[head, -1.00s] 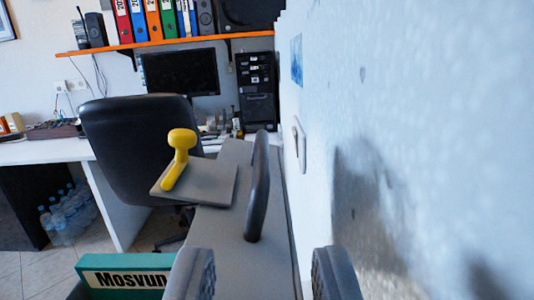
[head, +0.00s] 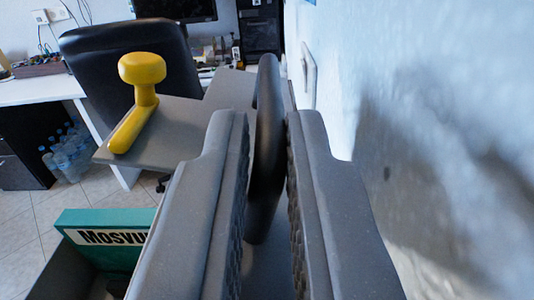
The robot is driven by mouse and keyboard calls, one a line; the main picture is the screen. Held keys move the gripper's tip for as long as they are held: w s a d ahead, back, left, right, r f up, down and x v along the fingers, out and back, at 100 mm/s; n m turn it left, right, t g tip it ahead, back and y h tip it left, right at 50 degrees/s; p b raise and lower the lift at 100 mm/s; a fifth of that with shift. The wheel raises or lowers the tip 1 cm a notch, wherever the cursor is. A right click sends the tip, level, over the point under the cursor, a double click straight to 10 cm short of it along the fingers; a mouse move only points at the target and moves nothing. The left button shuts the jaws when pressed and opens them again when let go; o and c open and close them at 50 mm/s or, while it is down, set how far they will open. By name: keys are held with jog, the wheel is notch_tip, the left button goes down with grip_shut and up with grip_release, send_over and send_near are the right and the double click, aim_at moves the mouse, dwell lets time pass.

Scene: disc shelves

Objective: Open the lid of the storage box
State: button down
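The storage box's grey lid (head: 230,90) lies closed in front of me, largely hidden by my fingers. A black upright loop handle (head: 266,150) stands on it. My gripper (head: 268,125) has one finger on each side of this handle, with the pads against it or very nearly so. The fingers hide the handle's lower sides. A yellow knobbed lever (head: 142,90) sits on a grey plate (head: 185,125) to the left of the handle.
A pale wall (head: 430,110) runs close along the right. A teal box marked "MOSVU" (head: 100,218) stands in a grey container at lower left. A black chair (head: 130,45) and a white desk (head: 35,95) are beyond. Water bottles (head: 70,150) stand on the floor.

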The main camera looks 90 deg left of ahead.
jog(key=shift+s+f+b, duration=0.1)
jog(key=shift+b, duration=0.5)
jog(key=shift+s+n+b, duration=0.3)
jog(key=shift+b, duration=0.65)
jog(key=b, duration=0.1)
jog(key=s+b, duration=0.1)
jog(key=b, duration=0.1)
jog(key=shift+s+a+r+n, duration=0.1)
jog(key=shift+s+r+n, duration=0.05)
jog(key=shift+r+n, duration=0.2)
jog(key=shift+r, duration=0.1)
jog(key=c, duration=1.5)
grip_release()
jog(key=d, duration=0.9)
jog(key=s+d, duration=0.1)
jog(key=d, duration=0.3)
jog(key=shift+d, duration=0.4)
